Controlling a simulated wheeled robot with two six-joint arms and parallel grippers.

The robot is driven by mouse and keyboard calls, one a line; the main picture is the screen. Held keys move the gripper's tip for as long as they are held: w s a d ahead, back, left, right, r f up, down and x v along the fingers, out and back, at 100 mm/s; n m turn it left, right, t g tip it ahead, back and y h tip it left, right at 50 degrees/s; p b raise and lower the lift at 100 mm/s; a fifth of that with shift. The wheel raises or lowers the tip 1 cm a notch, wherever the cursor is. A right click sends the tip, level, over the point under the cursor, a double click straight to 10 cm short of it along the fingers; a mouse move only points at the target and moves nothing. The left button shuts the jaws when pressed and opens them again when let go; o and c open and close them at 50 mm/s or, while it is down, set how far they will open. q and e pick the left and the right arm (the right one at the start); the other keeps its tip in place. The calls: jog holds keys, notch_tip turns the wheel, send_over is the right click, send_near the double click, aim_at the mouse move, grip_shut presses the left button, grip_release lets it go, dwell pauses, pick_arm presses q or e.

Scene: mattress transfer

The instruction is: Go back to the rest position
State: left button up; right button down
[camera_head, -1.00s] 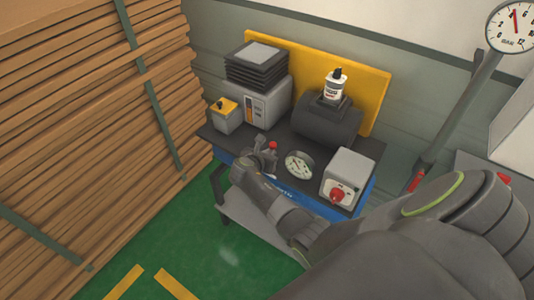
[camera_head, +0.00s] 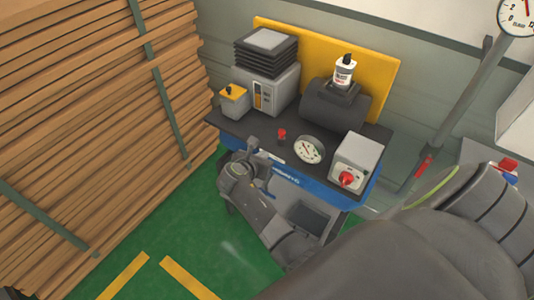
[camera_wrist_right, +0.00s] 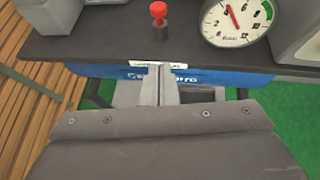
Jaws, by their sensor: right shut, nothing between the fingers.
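My right gripper (camera_head: 254,147) shows in the head view at the front edge of the dark bench top, with its grey arm running down to the lower right. In the right wrist view its two fingers (camera_wrist_right: 160,84) are together with nothing between them, in front of the blue bench front. My left gripper is not in view. The workbench (camera_head: 235,133) carries a red knob (camera_head: 281,133), a round gauge (camera_head: 309,150) and a grey box with a red dial (camera_head: 357,162). The knob (camera_wrist_right: 158,12) and gauge (camera_wrist_right: 236,20) also show in the right wrist view.
Stacked timber (camera_head: 95,120) fills the left side. A black motor-like unit with a bottle (camera_head: 345,72) and a grey control box (camera_head: 267,90) stand at the bench's back. A pole with a pressure dial (camera_head: 519,16) stands at right. Green floor (camera_head: 190,235) is free in front.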

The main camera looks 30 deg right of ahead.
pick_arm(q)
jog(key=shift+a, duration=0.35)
pick_arm(e)
jog(key=shift+s+a+r, duration=0.1)
jog(key=shift+s, duration=0.1)
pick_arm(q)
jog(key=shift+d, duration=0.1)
